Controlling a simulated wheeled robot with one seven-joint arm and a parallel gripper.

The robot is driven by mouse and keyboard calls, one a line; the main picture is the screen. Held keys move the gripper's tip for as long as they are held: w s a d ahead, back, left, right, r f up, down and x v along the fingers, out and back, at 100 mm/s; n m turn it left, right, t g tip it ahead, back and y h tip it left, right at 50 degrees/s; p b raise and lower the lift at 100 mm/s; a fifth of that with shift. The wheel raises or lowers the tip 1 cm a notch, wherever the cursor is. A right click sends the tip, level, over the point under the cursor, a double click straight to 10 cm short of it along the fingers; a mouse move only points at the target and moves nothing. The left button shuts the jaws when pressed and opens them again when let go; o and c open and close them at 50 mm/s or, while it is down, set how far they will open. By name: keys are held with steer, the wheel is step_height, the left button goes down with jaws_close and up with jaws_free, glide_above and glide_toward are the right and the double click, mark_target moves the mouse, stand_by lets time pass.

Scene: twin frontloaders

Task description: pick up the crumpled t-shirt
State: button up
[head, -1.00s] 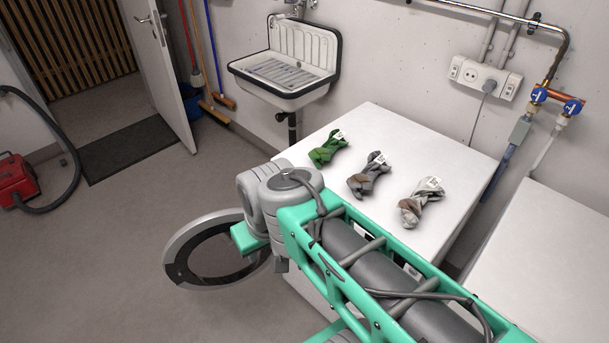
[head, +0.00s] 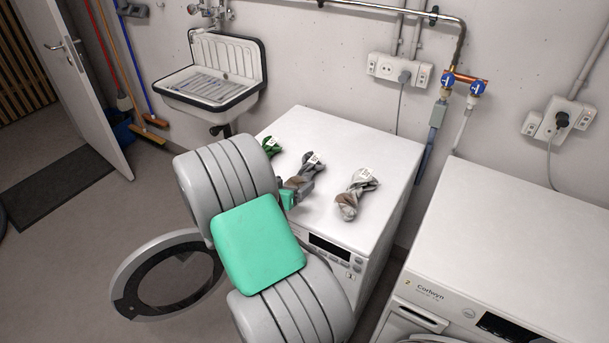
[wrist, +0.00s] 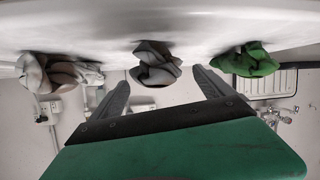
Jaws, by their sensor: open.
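Three crumpled cloths with white tags lie in a row on a white washing machine top (head: 330,138). They are a green cloth (head: 270,146), a dark grey one with brown (head: 305,172) and a light grey and beige one (head: 357,192). I cannot tell which is the t-shirt. My gripper (head: 290,196) is at the front edge, close to the dark grey cloth, mostly hidden by my arm. In the wrist view, which is upside down, my gripper (wrist: 163,88) is open. The dark grey cloth (wrist: 155,65) lies ahead, between the finger lines; contact is not visible.
The washer's round door (head: 165,275) hangs open at the lower left. A sink (head: 212,75) is on the wall behind. A second machine (head: 520,240) stands to the right across a narrow gap. Pipes and sockets (head: 400,68) line the wall.

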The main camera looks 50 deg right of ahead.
mark_target(301, 177)
steer(key=p+x, duration=0.1)
steer(key=x, duration=0.6)
steer(key=shift+p, duration=0.4)
steer(key=shift+a+r, duration=0.1)
steer(key=c, duration=1.5)
